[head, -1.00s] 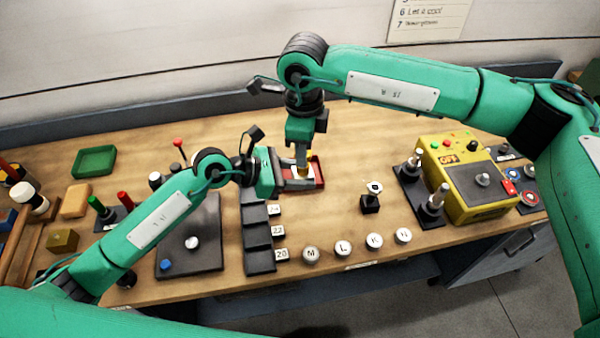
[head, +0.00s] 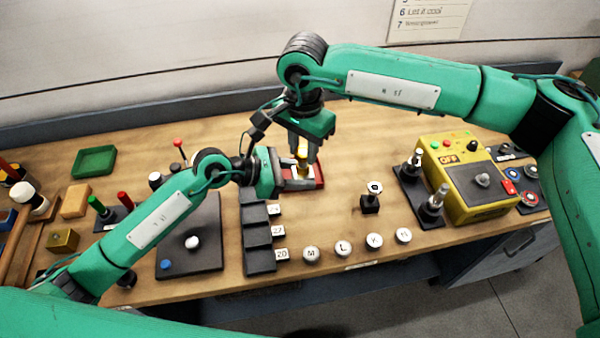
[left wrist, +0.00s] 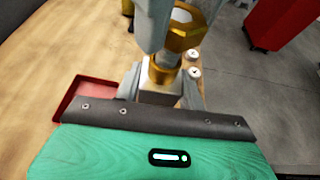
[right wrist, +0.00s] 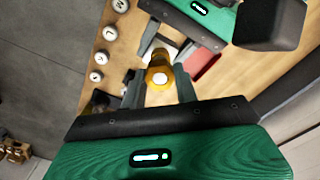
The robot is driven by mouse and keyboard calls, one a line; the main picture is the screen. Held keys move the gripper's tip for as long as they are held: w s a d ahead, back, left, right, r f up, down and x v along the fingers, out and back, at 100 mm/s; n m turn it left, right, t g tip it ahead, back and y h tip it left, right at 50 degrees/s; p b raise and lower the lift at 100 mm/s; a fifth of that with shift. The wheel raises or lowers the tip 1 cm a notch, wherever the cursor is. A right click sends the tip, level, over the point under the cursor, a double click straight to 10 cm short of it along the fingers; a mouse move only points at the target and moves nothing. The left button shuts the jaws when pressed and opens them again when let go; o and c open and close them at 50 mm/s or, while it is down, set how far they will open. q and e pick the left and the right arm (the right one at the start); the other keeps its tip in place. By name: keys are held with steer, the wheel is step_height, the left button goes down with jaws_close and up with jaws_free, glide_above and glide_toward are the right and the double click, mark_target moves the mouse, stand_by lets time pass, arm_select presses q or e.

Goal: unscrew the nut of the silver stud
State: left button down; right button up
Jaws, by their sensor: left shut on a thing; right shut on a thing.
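The stud has a pale silver block at its foot (left wrist: 158,93) and a gold collar (left wrist: 163,72) above it. My left gripper (left wrist: 160,98) is shut on the block, low down; in the head view it comes in from the left. A gold six-sided nut (left wrist: 186,32) sits higher on the stud's silver shaft. My right gripper (head: 303,152) points down from above and is shut on the nut. In the right wrist view the nut (right wrist: 159,77) shows from above, with the stud's pale end in its middle. Thread details are too small to tell.
A red tray (head: 319,172) lies at the work spot. A small black stand (head: 370,203) is to its right, then a yellow box (head: 463,180). Dark blocks (head: 258,236) with number labels and several round lettered knobs are nearer the front edge.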

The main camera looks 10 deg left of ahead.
steer(key=n, duration=0.4)
steer(key=shift+w, duration=0.1)
steer(key=o, duration=1.8)
steer(key=shift+o, duration=0.2)
steer(key=m, duration=1.1)
steer(key=shift+m, duration=0.3)
steer(key=m, duration=1.2)
